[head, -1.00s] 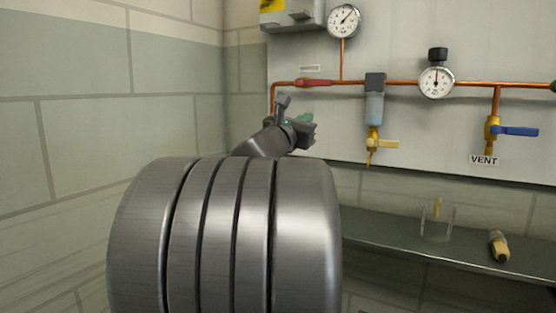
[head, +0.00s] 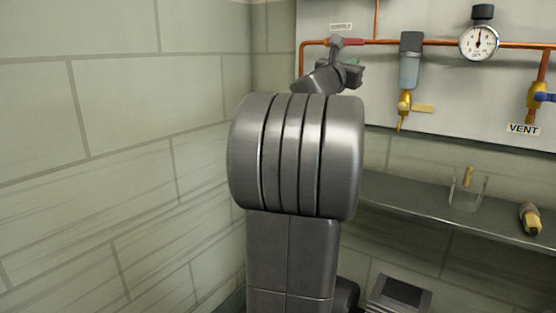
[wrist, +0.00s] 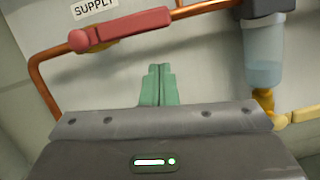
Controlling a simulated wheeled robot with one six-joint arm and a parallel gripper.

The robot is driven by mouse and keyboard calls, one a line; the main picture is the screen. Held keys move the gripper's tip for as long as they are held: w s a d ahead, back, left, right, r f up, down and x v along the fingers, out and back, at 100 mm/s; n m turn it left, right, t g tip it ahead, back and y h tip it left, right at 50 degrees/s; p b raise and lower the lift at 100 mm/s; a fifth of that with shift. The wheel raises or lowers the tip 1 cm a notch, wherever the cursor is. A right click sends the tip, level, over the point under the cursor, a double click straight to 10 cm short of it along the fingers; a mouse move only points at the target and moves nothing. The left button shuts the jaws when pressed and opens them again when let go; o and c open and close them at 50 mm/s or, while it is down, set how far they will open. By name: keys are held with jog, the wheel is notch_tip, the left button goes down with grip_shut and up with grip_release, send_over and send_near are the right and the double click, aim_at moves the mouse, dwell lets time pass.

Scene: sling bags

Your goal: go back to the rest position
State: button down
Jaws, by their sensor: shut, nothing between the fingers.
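My gripper (head: 355,70) is in front of the wall panel, just below the red supply lever (head: 350,42) in the head view. In the wrist view its green fingertips (wrist: 158,85) are together with nothing between them. The red lever (wrist: 125,30) lies above and to the left of the fingertips there, apart from them in the picture. The "SUPPLY" label (wrist: 94,8) is above the lever. My arm hides the lower left part of the panel in the head view.
A copper pipe (head: 448,43) runs across the panel, with a filter bowl (head: 410,65), a gauge (head: 479,43) and a yellow-handled valve (head: 422,108). A shelf (head: 400,200) below carries a clear holder (head: 466,190) and a yellow-and-black item (head: 530,218). The brick wall (head: 120,150) is at left.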

notch_tip(320, 180, up, 3)
jog(key=shift+s+a+r+p, duration=0.1)
jog(key=shift+p, duration=0.8)
